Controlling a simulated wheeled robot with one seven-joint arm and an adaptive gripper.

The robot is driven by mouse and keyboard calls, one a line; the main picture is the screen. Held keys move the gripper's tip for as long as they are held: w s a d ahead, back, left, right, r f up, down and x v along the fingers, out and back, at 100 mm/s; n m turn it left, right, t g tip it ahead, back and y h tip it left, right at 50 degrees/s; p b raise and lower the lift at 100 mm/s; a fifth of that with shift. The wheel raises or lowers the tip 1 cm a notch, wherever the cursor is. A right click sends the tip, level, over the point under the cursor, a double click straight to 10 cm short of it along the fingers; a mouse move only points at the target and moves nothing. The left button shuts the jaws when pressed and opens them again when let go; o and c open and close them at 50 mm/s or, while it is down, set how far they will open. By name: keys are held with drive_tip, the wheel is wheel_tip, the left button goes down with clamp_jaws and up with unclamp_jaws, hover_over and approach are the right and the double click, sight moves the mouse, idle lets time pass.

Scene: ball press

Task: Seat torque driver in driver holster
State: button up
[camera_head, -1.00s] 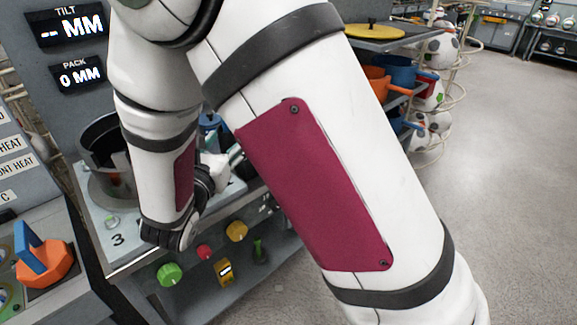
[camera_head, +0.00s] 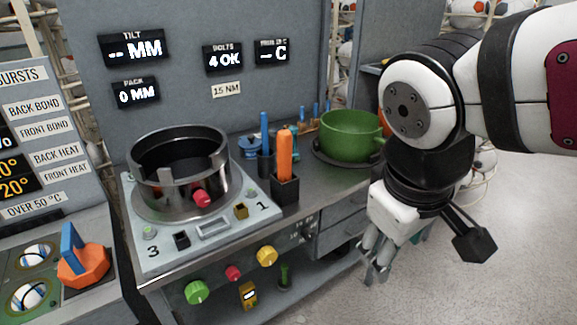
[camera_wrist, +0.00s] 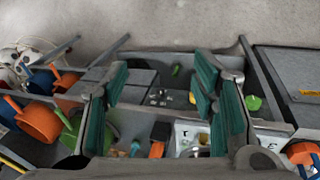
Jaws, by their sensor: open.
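The torque driver, with an orange handle (camera_head: 285,152), stands upright in the black square driver holster (camera_head: 286,190) at the right side of the ring fixture's plate. Its lower part is hidden inside the holster. In the wrist view the orange handle (camera_wrist: 157,150) and the holster (camera_wrist: 161,131) show below the space between my fingers. My gripper (camera_head: 376,262) is to the right of the holster, in front of the bench drawers and apart from the driver. Its teal-padded fingers (camera_wrist: 160,82) are spread, with nothing held between them.
A steel ring fixture (camera_head: 180,170) stands on the bench plate. A blue tool in a dark cup (camera_head: 265,162) is behind the driver, and a green pot (camera_head: 350,133) is at the back right. Knobs (camera_head: 267,256) line the bench front. Open floor lies at right.

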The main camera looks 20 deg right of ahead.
drive_tip(key=shift+s+a+r+m+t+y, duration=0.1)
drive_tip(key=shift+a+r+m+t+y, duration=0.3)
drive_tip(key=shift+a, duration=0.2)
drive_tip(key=shift+s+a+r+m+t+y, duration=0.15)
drive_tip(key=shift+a+m+t+y, duration=0.1)
drive_tip(key=shift+a+m+y, duration=0.3)
drive_tip(key=shift+s+a+r+m+t+y, duration=0.1)
drive_tip(key=shift+a+r+m+t+y, duration=0.25)
drive_tip(key=shift+a, duration=0.35)
